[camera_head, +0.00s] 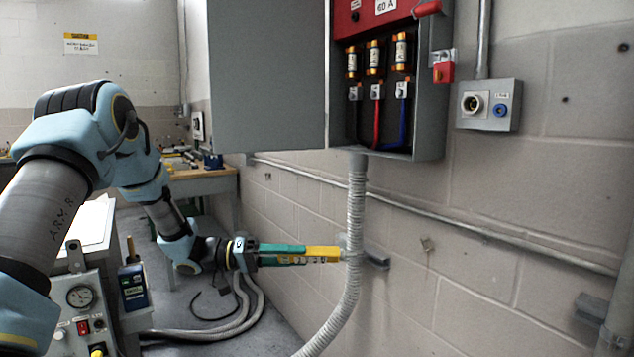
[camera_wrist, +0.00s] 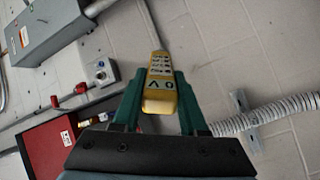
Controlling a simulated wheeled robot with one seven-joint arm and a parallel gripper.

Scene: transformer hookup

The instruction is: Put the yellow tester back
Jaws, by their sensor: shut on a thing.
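My gripper (camera_head: 305,255) is shut on the yellow tester (camera_head: 325,253), with its green fingers on either side of it. In the wrist view, the tester (camera_wrist: 159,90) lies between the fingertips of my gripper (camera_wrist: 161,78). In the head view the tester is held about level, below the open cabinet and in front of the flexible conduit. I cannot tell whether it touches the conduit. No empty holder for it is clearly visible.
The open grey cabinet (camera_head: 430,110) has fuses and red, blue and dark cables; its door (camera_head: 265,75) swings left. A flexible conduit (camera_head: 353,205) and a wall bracket (camera_head: 376,259) are near the tester. A gauge panel (camera_head: 80,310) and dark blue device (camera_head: 133,285) stand lower left.

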